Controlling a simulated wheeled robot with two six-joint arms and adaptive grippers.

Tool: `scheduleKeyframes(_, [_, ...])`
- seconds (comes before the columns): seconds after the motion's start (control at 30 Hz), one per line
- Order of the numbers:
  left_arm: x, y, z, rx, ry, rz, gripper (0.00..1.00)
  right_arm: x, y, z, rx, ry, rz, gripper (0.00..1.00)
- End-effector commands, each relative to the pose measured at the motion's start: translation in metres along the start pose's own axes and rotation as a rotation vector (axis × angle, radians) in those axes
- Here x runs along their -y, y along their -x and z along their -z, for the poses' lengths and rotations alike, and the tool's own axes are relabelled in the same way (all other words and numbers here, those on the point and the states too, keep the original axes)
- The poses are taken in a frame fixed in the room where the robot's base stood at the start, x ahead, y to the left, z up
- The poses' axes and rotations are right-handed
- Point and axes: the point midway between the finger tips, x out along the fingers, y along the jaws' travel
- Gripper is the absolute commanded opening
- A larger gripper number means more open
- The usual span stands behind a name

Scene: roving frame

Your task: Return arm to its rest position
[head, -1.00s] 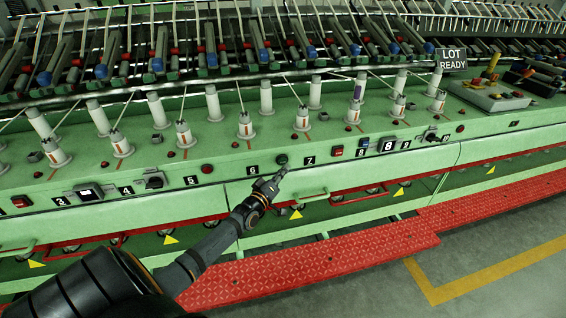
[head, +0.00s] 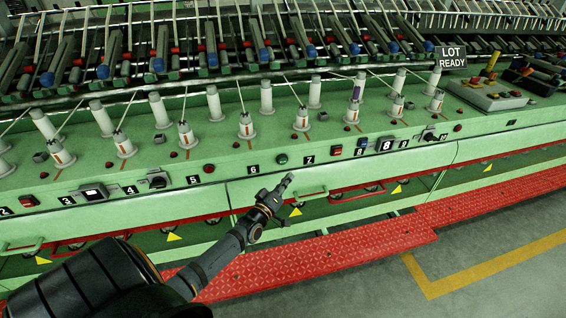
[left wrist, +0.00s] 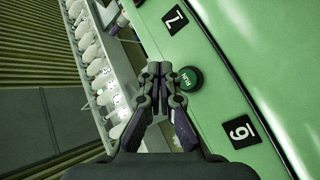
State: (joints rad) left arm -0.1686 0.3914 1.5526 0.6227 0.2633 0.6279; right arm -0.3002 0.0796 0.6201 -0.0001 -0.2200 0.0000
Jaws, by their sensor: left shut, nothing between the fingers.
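My left arm comes in from the lower left of the head view. Its gripper (head: 288,180) is shut and empty, in front of the green machine's front panel and below the green button. It also shows in the left wrist view (left wrist: 160,70), with its fingers together. The green RUN button (head: 282,159) sits between the labels 6 and 7. In the left wrist view the RUN button (left wrist: 190,79) is just right of the fingertips, apart from them as far as I can tell. My right gripper is not in view.
The green spinning machine (head: 230,165) spans the view, with several white bobbins and buttons. A handle (head: 311,194) sticks out close to my gripper. A red step (head: 340,255) runs along the base. Grey floor (head: 510,275) is open at the lower right. A sign (head: 451,59) reads LOT READY.

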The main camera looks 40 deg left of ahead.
Motion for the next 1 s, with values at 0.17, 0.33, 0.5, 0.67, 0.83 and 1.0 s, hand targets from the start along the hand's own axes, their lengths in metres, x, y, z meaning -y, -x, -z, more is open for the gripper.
scheduleKeyframes(0.17, [0.0,0.0,0.0,0.0,0.0,0.0,0.0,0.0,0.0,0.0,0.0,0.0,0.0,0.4])
scheduleKeyframes(0.33, [0.0,0.0,0.0,0.0,0.0,0.0,0.0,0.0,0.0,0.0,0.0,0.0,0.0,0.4])
scheduleKeyframes(0.5, [0.03,0.01,-0.021,0.048,-0.053,0.065,0.0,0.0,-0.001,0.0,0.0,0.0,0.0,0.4])
scheduleKeyframes(0.67, [0.121,0.061,-0.093,0.234,-0.231,0.262,0.0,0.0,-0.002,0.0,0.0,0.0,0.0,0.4])
scheduleKeyframes(0.83, [0.211,0.155,-0.176,0.515,-0.43,0.452,0.0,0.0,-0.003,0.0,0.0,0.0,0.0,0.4])
scheduleKeyframes(1.0, [0.272,0.275,-0.248,0.838,-0.597,0.581,0.0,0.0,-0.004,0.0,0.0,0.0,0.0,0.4])
